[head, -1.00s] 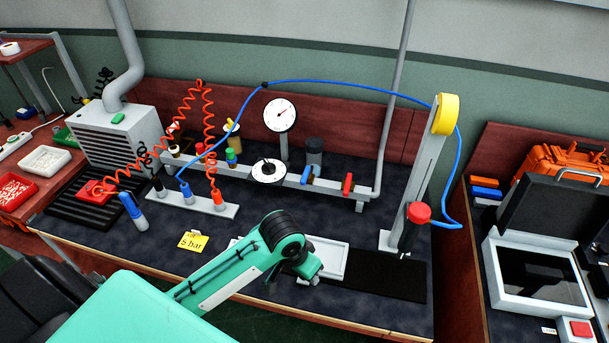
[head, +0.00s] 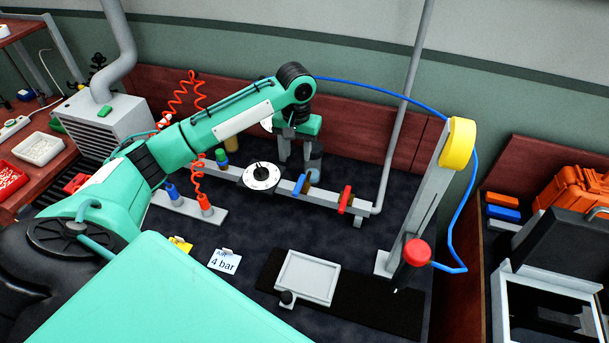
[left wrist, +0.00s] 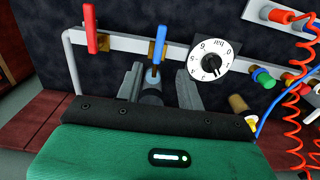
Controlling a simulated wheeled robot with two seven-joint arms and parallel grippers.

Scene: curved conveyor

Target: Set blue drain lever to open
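The blue drain lever (head: 299,185) sits on the pipe rail between the white dial and the red lever (head: 346,197). In the left wrist view the blue lever (left wrist: 160,40) stands off a brass valve, just beyond the space between my fingertips. My right gripper is not in view.
The white dial (head: 262,176) is left of the blue lever. A tilted post with a yellow top (head: 458,143) stands right. A white tray (head: 307,277) and a "4 bar" card (head: 225,261) lie at the front. A blue hose (head: 375,87) arches behind my arm.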

